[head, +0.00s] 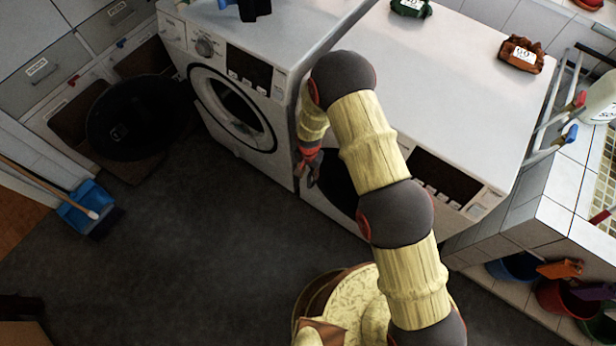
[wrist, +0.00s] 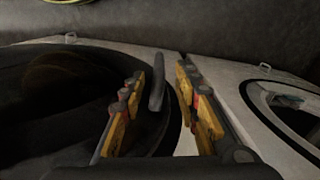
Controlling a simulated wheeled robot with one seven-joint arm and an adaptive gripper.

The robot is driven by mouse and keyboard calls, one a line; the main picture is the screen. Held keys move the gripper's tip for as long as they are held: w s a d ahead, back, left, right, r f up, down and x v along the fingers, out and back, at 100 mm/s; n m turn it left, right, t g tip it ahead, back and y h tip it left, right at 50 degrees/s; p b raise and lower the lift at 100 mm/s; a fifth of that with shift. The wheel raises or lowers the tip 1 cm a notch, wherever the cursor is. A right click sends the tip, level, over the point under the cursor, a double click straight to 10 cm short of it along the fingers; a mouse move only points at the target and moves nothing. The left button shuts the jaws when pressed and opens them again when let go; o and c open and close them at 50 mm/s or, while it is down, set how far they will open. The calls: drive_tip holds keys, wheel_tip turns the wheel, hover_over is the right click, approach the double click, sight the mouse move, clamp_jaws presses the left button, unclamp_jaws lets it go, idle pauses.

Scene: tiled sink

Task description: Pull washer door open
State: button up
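Two white front-loading machines stand side by side. The right machine (head: 450,75) has a dark round door (head: 338,183), partly hidden behind my arm in the head view. In the wrist view the dark door (wrist: 60,100) fills the left side and looks closed. A dark upright door handle (wrist: 157,82) stands at its edge. My gripper (head: 312,172) is at this door's left side in the head view. In the wrist view my gripper (wrist: 165,95) is open, its two fingers on either side of the handle. The handle is nearer the left finger; I cannot tell whether they touch.
The left machine (head: 300,38) has a round door (head: 232,108) with a pale ring, close beside my gripper. A black round object (head: 140,117) stands at the far left by the drawers. A blue dustpan (head: 85,205) lies below it. The dark floor (head: 200,240) in front is clear.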

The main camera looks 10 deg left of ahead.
sight(309, 181)
wheel_tip(309, 181, down, 7)
drive_tip(key=shift+r+b, duration=0.1)
drive_tip(key=shift+b, duration=0.45)
drive_tip(key=shift+c, duration=0.5)
clamp_jaws()
